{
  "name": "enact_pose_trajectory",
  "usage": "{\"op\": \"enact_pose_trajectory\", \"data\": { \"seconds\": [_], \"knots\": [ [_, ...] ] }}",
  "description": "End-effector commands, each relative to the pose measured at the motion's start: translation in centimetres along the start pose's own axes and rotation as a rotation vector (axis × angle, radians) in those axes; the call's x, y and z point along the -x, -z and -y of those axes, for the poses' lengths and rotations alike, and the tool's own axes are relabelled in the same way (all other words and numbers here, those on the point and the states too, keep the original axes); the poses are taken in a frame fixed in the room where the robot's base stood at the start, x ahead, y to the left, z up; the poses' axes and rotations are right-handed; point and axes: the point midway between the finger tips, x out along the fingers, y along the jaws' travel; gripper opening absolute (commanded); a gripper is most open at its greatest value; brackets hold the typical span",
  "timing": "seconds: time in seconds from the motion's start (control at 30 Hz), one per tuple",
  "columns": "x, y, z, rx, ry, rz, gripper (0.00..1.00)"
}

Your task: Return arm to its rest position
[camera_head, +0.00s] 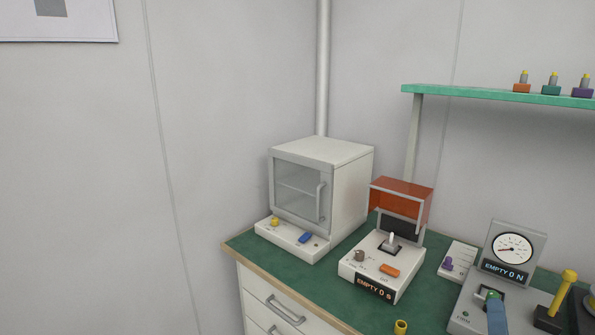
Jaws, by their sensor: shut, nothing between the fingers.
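My gripper and arm do not show in the head view. The green bench top (330,285) carries the devices. A white box oven (350,190) with a glass door stands at the back left of the bench. To its right is a white unit (362,270) with a raised orange transparent cover (402,197) and a display reading "EMPTY 0 S". Further right is a grey unit (467,312) with a round dial (512,248) and a display reading "EMPTY 0 N". A blue part (496,318) with a green tip stands at its front, cut off by the lower frame edge.
A green shelf (460,92) above the bench at right holds several small coloured parts with yellow tops. A yellow knobbed tool (563,292) stands at the lower right. A small yellow cylinder (401,327) is at the bottom edge. White drawers (285,308) are under the bench.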

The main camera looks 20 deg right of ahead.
Motion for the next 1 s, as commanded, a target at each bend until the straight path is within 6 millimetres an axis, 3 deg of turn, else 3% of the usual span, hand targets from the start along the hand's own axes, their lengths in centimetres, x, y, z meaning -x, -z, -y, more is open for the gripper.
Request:
{"op": "enact_pose_trajectory", "data": {
  "seconds": [0.03, 0.37, 0.6, 0.8, 1.0],
  "knots": [
    [2.4, 0.1, 0.1, 0.062, 0.013, 0.053, 0.00],
    [15.8, 0.8, 3.0, 0.420, 0.114, 0.366, 0.00],
    [25.2, 2.5, 6.3, 0.639, 0.181, 0.580, 0.00],
    [31.7, 4.6, 9.9, 0.797, 0.231, 0.744, 0.00],
    [35.7, 6.6, 13.1, 0.912, 0.266, 0.862, 0.00]
  ]
}}
